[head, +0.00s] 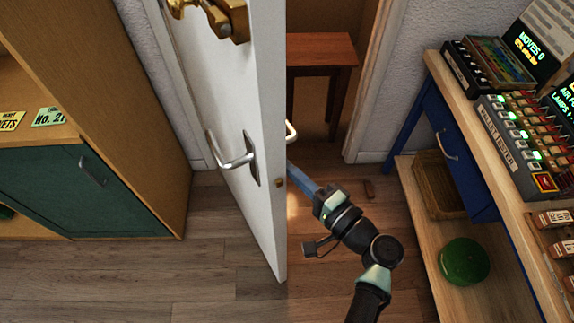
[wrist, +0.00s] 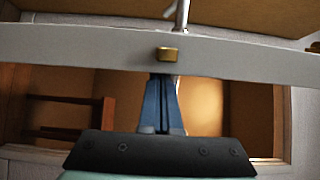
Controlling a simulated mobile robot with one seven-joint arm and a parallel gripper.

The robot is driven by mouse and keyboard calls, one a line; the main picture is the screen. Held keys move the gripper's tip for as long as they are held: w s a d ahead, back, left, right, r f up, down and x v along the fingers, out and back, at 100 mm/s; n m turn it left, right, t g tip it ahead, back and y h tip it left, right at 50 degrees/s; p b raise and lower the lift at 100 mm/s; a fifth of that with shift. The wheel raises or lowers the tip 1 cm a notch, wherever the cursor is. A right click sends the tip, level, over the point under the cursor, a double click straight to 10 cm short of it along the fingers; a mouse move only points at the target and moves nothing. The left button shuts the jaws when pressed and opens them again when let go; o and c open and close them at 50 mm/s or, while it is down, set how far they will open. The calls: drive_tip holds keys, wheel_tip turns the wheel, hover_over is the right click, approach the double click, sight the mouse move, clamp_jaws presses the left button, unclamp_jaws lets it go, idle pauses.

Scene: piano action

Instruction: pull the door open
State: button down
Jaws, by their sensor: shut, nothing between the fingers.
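The white door (head: 225,110) stands partly open, its free edge facing me in the head view. A silver lever handle (head: 235,158) is on its left face, and part of another handle (head: 291,131) shows past the edge on the right. A brass latch (head: 280,182) is on the edge; it also shows in the wrist view (wrist: 167,54). My gripper (head: 292,168) is to the right of the door edge, its blue fingers shut and empty. In the wrist view the fingers (wrist: 162,105) reach up to the door (wrist: 80,45), which hides their tips. I cannot tell whether they touch it.
Through the doorway stands a brown wooden table (head: 322,55). A green-fronted wooden cabinet (head: 90,195) is at left. At right, a workbench (head: 440,85) holds a tester panel (head: 497,140), with a basket (head: 437,187) and green round object (head: 464,261) below. The floor left of the door is clear.

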drive_tip(key=shift+s+a, duration=0.2)
drive_tip(key=shift+a, duration=0.25)
